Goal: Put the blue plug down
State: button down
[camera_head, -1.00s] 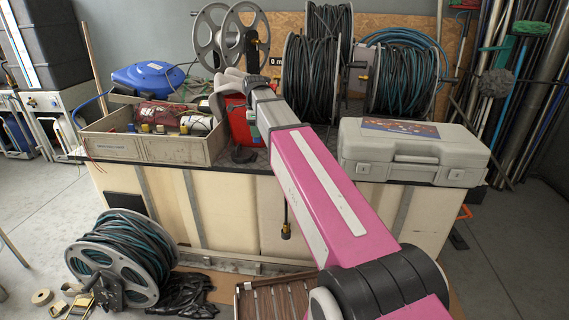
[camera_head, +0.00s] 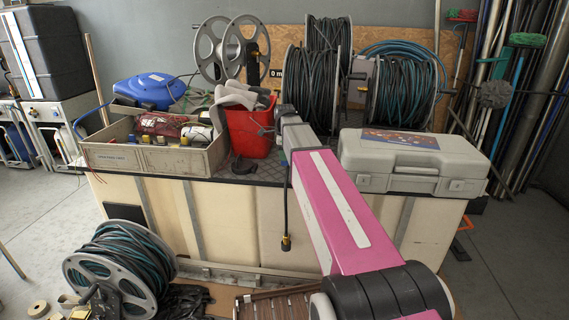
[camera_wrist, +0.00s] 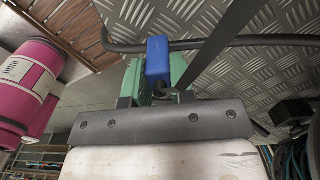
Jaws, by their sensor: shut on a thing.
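The blue plug (camera_wrist: 157,50) shows in the wrist view between the green fingers of my gripper (camera_wrist: 157,72), which is shut on it. A black hose or cable (camera_wrist: 235,41) runs by the plug, above the ribbed metal bench top (camera_wrist: 215,78). I cannot tell whether the plug touches the bench top. In the head view my wrist (camera_head: 293,133) is over the bench, right of the red bucket (camera_head: 250,132); the fingers and the plug are not clearly seen there. A black hose end with a brass tip (camera_head: 286,243) hangs over the bench front.
A grey tray (camera_head: 112,156) of parts stands left of the bucket. A grey case (camera_head: 380,178) lies at the right. Hose reels (camera_head: 311,95) and a bare reel (camera_head: 210,45) stand behind. Another reel (camera_head: 130,265) is on the floor at left.

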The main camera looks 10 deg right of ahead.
aim_at(284, 165)
jog(key=shift+f, duration=1.85)
jog(key=shift+f, duration=0.1)
jog(key=c, duration=1)
grip_release()
notch_tip(284, 165, up, 12)
jog(key=shift+r, duration=0.1)
